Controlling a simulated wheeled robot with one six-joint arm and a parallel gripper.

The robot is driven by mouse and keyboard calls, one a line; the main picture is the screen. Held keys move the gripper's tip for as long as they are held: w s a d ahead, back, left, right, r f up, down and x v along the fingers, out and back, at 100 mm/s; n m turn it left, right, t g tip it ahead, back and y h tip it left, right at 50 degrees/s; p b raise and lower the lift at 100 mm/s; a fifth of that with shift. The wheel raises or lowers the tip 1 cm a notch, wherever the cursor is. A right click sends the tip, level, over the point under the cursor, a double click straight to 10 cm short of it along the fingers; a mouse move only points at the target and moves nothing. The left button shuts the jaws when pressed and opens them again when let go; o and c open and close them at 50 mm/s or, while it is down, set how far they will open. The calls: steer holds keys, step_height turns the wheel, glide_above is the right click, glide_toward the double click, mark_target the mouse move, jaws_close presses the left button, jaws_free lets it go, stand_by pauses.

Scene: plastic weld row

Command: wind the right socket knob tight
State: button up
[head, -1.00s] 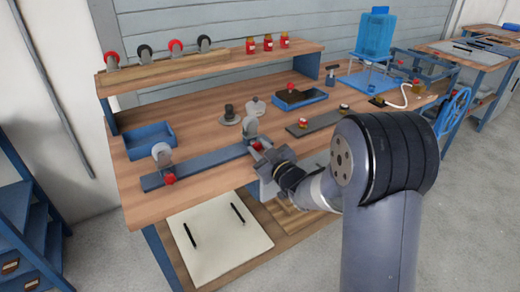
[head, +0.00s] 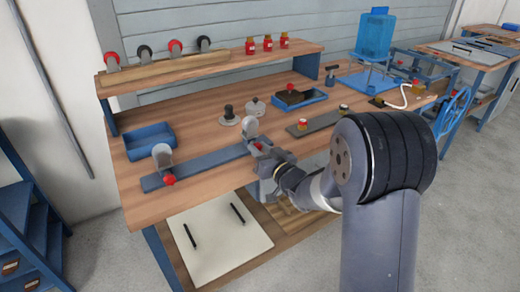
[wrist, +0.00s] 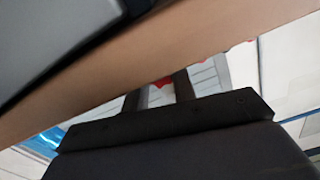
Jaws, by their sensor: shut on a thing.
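A blue bar (head: 208,167) lies along the front of the bench. It carries two pale sockets, the left one (head: 162,154) with a red knob (head: 169,180) on its front side, and the right one (head: 250,127). My gripper (head: 261,149) is at the front of the right socket and shut on its knob. Only a small bit of red of the right knob (head: 258,145) shows; the rest is hidden by my gripper.
A blue tray (head: 150,141) stands behind the bar on the left. Two knobbed round pieces (head: 229,116) stand behind the right socket. A dark strip with small fittings (head: 318,124) lies to the right. A shelf (head: 215,66) with red jars runs along the back.

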steer(key=shift+m, duration=0.3)
steer(key=o, duration=0.7)
steer(key=shift+s+d, duration=0.1)
steer(key=v, duration=1)
steer(key=shift+s+d, duration=0.2)
steer(key=shift+s, duration=0.05)
